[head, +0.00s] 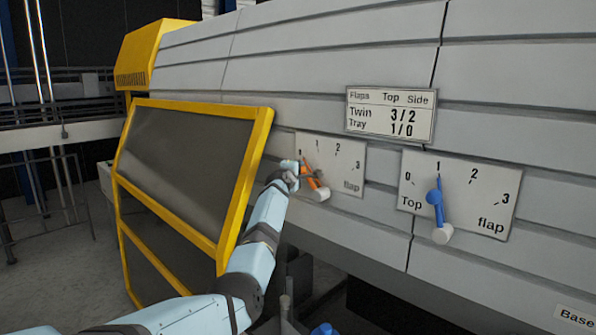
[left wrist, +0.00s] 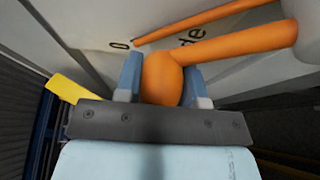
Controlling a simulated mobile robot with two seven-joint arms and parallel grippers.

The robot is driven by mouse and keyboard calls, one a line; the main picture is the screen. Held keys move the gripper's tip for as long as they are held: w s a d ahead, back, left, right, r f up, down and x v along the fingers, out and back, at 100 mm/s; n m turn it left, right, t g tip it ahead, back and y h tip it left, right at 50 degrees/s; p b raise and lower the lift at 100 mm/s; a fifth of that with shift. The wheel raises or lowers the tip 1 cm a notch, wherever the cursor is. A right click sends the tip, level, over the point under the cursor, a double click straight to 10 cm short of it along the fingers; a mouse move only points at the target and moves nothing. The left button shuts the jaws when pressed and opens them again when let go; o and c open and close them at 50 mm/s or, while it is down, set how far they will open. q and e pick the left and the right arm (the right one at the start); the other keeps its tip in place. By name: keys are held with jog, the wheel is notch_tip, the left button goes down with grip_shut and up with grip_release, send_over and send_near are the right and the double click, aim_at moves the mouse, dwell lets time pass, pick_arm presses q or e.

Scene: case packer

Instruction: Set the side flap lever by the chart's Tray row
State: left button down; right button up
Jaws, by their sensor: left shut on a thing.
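The side flap lever is orange, with a round knob (left wrist: 160,78) and a thin pointer. In the head view the orange lever (head: 312,181) stands on the left dial plate (head: 345,163), marked 0 to 3. Its pointer tip is close to the 0 mark, and the wrist view shows the tip beside the 0. My left gripper (head: 297,174) is shut on the knob, with a finger on each side of it. The chart (head: 391,114) reads Twin 3/2 and Tray 1/0 under Top and Side. My right gripper is not in view.
The blue Top flap lever (head: 436,205) on the right dial plate (head: 470,195) points to 1. A yellow-framed dark panel (head: 256,165) stands close to the left of my arm. A small blue thing (head: 325,329) shows at the bottom edge. A label reading Base (head: 574,318) is at lower right.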

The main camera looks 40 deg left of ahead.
pick_arm(q)
jog(key=shift+d, duration=0.15)
jog(key=c, duration=1.1)
grip_release()
jog(key=o, duration=0.4)
jog(key=shift+w, duration=0.15)
jog(key=shift+c, duration=0.2)
jog(key=shift+w+d, duration=0.1)
jog(key=shift+s, duration=0.4)
jog(key=b+v, duration=0.1)
jog(key=v, duration=1.2)
jog(key=shift+d, duration=0.15)
